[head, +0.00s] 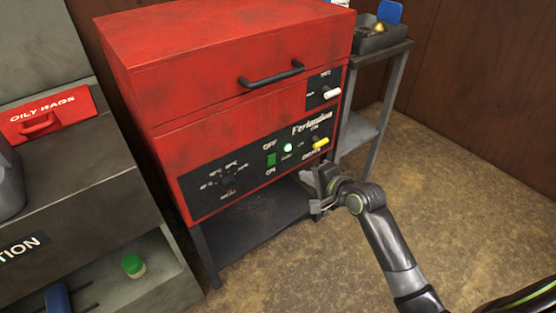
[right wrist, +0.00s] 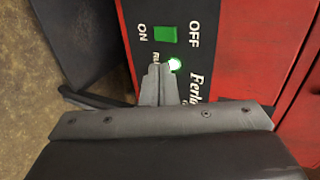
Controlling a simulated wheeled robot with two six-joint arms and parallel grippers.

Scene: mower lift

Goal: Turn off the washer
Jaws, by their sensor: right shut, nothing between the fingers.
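The washer (head: 235,60) is a red box with a black handle on its front and a black control panel along the bottom. A green switch (head: 271,160) sits on the panel between the words OFF and ON. In the right wrist view the switch (right wrist: 165,34) and the glowing lamp (right wrist: 174,64) lie just beyond the fingertips. My right gripper (head: 318,180) is in front of the panel's lower right, apart from the switch. It is shut and empty, and its fingers (right wrist: 158,75) show together. My left gripper is not in view.
A yellow knob (head: 321,143) and a white knob (head: 332,93) stick out at the washer's right. A dial (head: 228,182) is at the panel's left. A grey cabinet with a red oily-rags box (head: 52,115) stands left. The floor at right is clear.

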